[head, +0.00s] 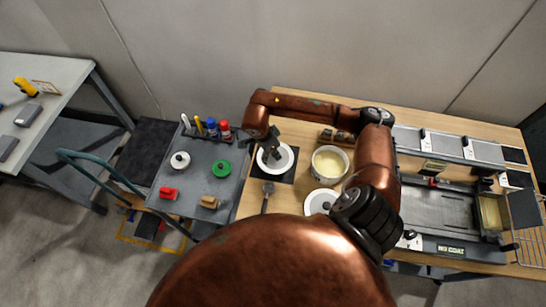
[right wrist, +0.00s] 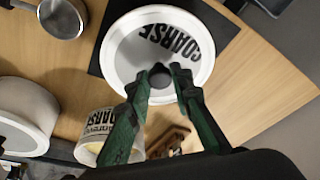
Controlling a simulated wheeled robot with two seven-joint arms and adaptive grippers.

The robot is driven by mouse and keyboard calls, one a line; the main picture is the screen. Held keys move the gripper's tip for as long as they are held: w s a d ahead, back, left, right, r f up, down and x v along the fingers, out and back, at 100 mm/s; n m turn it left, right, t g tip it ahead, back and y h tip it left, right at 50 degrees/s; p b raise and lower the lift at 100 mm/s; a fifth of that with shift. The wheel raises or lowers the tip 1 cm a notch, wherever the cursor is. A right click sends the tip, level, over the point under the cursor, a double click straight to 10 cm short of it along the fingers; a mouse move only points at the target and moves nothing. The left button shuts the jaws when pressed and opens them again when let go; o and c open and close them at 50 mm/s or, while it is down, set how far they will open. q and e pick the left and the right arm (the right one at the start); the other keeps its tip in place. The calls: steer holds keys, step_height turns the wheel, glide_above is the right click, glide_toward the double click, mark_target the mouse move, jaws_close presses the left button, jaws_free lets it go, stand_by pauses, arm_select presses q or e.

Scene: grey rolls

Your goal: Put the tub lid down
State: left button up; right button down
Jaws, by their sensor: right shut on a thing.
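The white round tub lid (head: 285,160) has a dark centre knob. It is over the black mat (head: 288,178) on the wooden bench. In the right wrist view the lid (right wrist: 122,55) reads "COARSE" and looks nearly flat. My right gripper (right wrist: 160,82) is shut on its knob; it also shows in the head view (head: 270,146). I cannot tell whether the lid touches the mat (right wrist: 97,60). An open tub (head: 330,163) with pale contents stands right of the lid; its "COARSE" label (right wrist: 98,123) shows in the wrist view. My left gripper is not in view.
A second white tub (head: 318,203), lidded, stands near the open one, partly hidden by my arm. A metal scoop (head: 267,193) lies below the mat. A wooden rack (head: 337,137) is behind the open tub. A grey cart (head: 213,172) holds small items at left.

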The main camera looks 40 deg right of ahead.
step_height(320, 180, down, 3)
steer(key=shift+r, duration=0.15)
steer(key=shift+w+d+f, duration=0.1)
steer(key=shift+f, duration=0.25)
steer(key=shift+f, duration=0.15)
steer(key=c, duration=2.2)
jaws_free()
steer(key=shift+f, duration=0.1)
steer(key=o, duration=0.5)
